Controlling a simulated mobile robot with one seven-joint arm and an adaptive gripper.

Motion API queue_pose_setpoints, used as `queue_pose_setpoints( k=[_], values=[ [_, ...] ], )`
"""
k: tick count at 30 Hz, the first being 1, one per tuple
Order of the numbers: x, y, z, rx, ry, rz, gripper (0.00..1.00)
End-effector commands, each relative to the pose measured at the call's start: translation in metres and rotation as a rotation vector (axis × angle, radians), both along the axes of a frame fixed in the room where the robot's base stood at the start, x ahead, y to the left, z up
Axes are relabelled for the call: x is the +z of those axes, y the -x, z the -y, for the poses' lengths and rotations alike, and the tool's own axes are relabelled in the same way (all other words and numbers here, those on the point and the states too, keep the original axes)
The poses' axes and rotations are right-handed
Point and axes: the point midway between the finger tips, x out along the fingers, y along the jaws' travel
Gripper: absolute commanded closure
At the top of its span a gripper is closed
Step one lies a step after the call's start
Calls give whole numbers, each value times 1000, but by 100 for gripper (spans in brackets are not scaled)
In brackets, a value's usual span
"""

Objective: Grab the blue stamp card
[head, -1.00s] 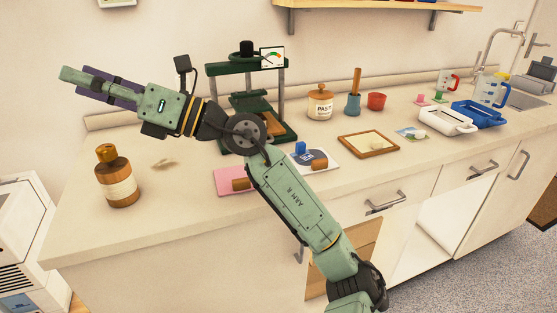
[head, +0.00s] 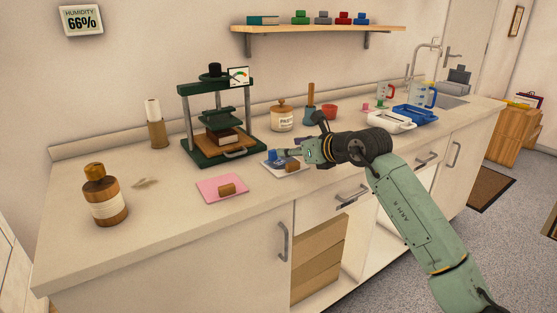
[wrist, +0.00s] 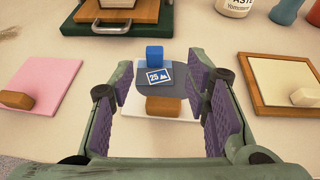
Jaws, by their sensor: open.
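The blue stamp card (wrist: 157,77), a small blue card with a white border, "25" and a white shape, lies on a dark grey pad (wrist: 178,88) on a white board (wrist: 133,105). A blue block (wrist: 155,55) stands just behind it and a wooden block (wrist: 164,106) in front. My gripper (wrist: 160,80) is open and empty above the board, its purple-padded fingers on either side of the card. In the head view my gripper (head: 300,153) hangs over the board's right side and hides part of it; the card cannot be made out there.
A pink board (wrist: 42,85) with a wooden block lies left, and a wood-framed tray (wrist: 255,98) right. A green press (head: 217,120) stands behind. A paste jar (head: 283,117), a blue tray (head: 414,117) and a brown bottle (head: 104,195) also stand on the counter.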

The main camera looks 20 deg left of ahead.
Motion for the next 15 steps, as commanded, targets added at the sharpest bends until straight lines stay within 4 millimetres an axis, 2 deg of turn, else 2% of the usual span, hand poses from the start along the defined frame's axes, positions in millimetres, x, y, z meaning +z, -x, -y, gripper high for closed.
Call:
queue_pose_setpoints(
  k=[1,4,15],
  values=[
    [-2,-4,-10,5,-2,-3,57],
    [-8,-11,-21,5,-2,-3,57],
    [-19,-24,-46,6,-4,-4,57]
  ],
)
